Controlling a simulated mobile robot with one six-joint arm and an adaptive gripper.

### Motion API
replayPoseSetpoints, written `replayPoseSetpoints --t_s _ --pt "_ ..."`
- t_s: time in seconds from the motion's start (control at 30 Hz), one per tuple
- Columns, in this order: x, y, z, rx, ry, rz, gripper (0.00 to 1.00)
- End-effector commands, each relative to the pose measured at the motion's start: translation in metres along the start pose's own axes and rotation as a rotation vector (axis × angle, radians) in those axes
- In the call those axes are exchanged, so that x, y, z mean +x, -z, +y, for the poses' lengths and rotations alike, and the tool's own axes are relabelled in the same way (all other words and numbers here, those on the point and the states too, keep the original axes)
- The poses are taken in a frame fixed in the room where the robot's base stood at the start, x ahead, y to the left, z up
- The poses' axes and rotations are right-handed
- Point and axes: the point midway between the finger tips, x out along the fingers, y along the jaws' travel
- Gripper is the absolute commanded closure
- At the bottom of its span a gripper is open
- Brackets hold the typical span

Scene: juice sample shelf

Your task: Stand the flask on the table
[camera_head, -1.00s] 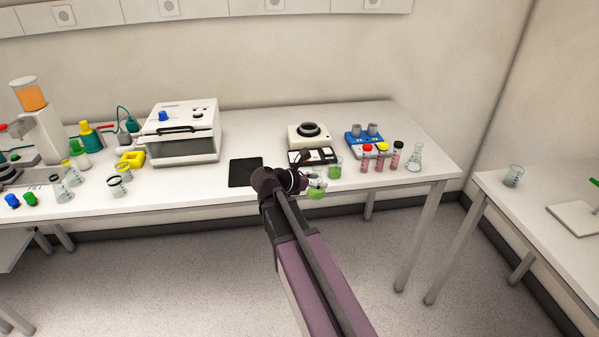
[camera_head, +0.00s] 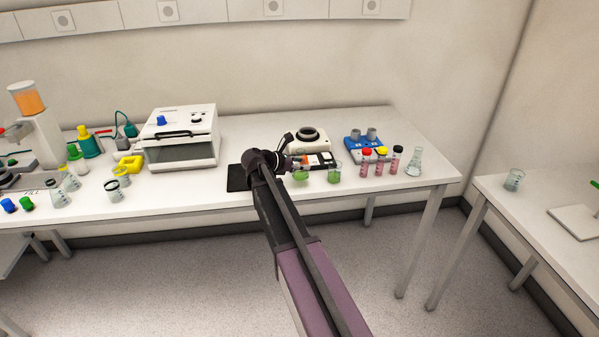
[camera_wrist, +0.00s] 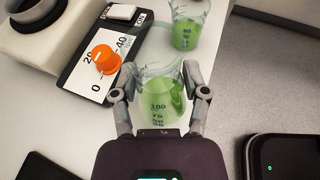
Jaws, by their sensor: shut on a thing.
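My gripper (camera_wrist: 160,82) is shut on the flask (camera_wrist: 158,100), a clear glass vessel with green liquid and volume marks. One finger presses on each side of it. In the head view the flask (camera_head: 301,175) is over the front part of the white table (camera_head: 350,189), partly hidden by my gripper (camera_head: 290,164). I cannot tell whether its base touches the table. In the wrist view the liquid stands higher on the right side of the glass.
A beaker of green liquid (camera_head: 334,173) stands close on the right. The hotplate device (camera_head: 308,140) with an orange knob (camera_wrist: 103,58) is just behind. A black pad (camera_head: 238,178) lies left. Capped vials (camera_head: 380,162) and a clear conical flask (camera_head: 414,162) stand farther right.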

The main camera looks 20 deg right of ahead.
Motion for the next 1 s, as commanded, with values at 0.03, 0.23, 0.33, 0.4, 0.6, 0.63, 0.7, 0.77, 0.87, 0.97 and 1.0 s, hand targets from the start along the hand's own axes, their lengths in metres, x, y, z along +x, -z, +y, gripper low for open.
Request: replayPoseSetpoints --t_s 0.03,0.23,0.33,0.4,0.6,0.63,0.7,0.77,0.87,0.97,1.0 --pt "0.002 0.000 0.008 0.000 0.000 0.000 0.99" --pt "0.003 0.000 0.013 0.000 0.000 0.000 0.99" --pt "0.003 0.000 0.013 0.000 -0.001 0.000 0.99" --pt "0.003 0.000 0.013 0.000 -0.001 0.000 0.99" --pt "0.004 0.004 0.013 -0.001 -0.001 0.000 0.99" --pt "0.004 0.005 0.013 -0.001 -0.001 0.000 0.99" --pt "0.006 0.009 0.013 -0.001 -0.001 0.000 0.99" --pt "0.007 0.013 0.013 -0.001 -0.001 0.000 0.99" --pt "0.011 0.021 0.013 -0.001 -0.002 0.000 0.99" --pt "0.013 0.028 0.013 -0.001 -0.002 0.000 0.99" --pt "0.014 0.030 0.012 -0.001 -0.002 0.000 0.99"
